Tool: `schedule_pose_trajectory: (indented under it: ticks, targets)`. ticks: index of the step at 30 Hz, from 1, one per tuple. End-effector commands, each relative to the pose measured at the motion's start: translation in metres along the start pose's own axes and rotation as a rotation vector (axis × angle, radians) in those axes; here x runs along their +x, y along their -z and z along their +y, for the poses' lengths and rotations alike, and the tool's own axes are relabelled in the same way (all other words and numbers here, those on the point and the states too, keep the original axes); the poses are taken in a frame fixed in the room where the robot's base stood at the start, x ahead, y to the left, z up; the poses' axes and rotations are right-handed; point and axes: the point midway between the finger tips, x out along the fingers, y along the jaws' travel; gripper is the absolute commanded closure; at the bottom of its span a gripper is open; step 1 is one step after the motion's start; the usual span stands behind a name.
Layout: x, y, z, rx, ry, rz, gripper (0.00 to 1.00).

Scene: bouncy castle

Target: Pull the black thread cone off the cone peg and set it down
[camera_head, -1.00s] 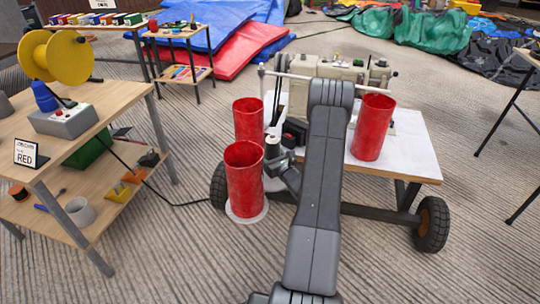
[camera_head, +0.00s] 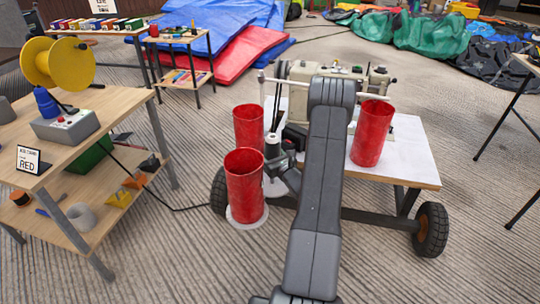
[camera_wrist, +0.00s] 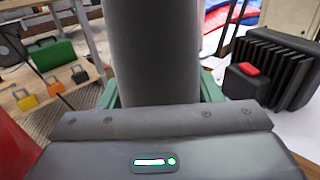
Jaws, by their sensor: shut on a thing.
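The black thread cone (camera_wrist: 152,50) fills the upper middle of the wrist view as a dark grey upright column. My gripper (camera_wrist: 160,92) is shut on it, with green finger parts at both sides. In the head view the cone (camera_head: 272,146) is a small dark upright shape with a pale top, just left of my gripper (camera_head: 279,160).
Red tubes stand close by: one behind (camera_head: 249,122), one in front (camera_head: 246,188), one to the right (camera_head: 371,135). A sewing machine (camera_head: 345,85) is on the white-topped cart (camera_head: 412,160) behind my arm. A wooden bench (camera_head: 120,100) stands left. Open floor lies in front.

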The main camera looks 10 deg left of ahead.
Motion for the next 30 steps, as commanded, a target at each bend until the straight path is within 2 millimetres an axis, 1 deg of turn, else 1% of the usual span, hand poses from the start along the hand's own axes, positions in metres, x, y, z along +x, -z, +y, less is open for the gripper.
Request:
schedule_pose_trajectory:
  ticks: [4,19,30]
  targets:
    - [0.0,-0.005,0.0,0.0,0.0,-0.001,0.72]
    - [0.0,-0.008,0.0,0.0,0.0,-0.002,0.72]
    - [0.0,-0.029,0.0,0.0,0.0,-0.002,0.72]
